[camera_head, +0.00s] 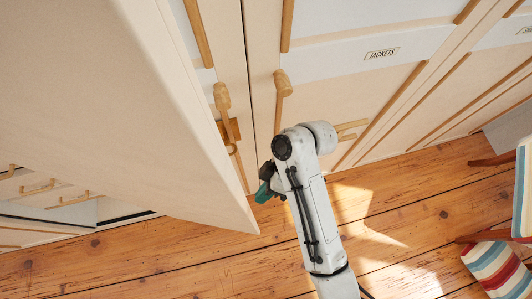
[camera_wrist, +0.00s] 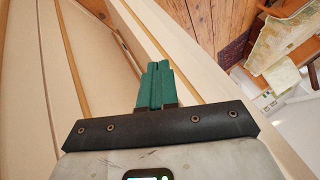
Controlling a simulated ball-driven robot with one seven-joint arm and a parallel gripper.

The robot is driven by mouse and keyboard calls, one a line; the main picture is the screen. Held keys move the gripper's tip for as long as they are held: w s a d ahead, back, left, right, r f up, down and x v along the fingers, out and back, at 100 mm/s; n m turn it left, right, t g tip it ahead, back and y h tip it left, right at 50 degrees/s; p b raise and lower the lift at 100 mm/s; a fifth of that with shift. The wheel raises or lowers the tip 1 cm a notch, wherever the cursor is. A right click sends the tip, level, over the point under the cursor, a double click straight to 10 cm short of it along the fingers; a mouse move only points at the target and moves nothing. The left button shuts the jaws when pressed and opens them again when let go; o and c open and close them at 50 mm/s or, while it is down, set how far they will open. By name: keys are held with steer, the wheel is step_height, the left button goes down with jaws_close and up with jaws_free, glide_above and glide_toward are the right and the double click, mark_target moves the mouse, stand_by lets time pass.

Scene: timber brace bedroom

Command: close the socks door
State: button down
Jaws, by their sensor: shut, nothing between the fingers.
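A large cream door (camera_head: 110,120) stands swung open in the left foreground of the head view, its lower corner near the middle. No socks label is readable on it, so I cannot confirm it is the socks door. My gripper (camera_head: 266,186) is just right of the door's free edge, near the closed cabinet fronts, partly hidden by my arm. In the wrist view, the green fingers of my gripper (camera_wrist: 155,84) are together and empty, in front of cream panels (camera_wrist: 90,70). Whether they touch a panel cannot be told.
A closed cabinet front bears a JACKETS label (camera_head: 382,54). Wooden knobs (camera_head: 283,82) stick out beside my arm. Drawers with wooden handles (camera_head: 38,187) show at lower left. A striped chair (camera_head: 500,262) stands at right. The plank floor (camera_head: 400,210) between is clear.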

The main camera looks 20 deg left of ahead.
steer(key=s+a+f, duration=0.2)
steer(key=s+f, duration=0.3)
steer(key=s, duration=0.2)
steer(key=shift+s+f, duration=0.2)
steer(key=shift+s, duration=0.1)
steer(key=shift+s, duration=0.1)
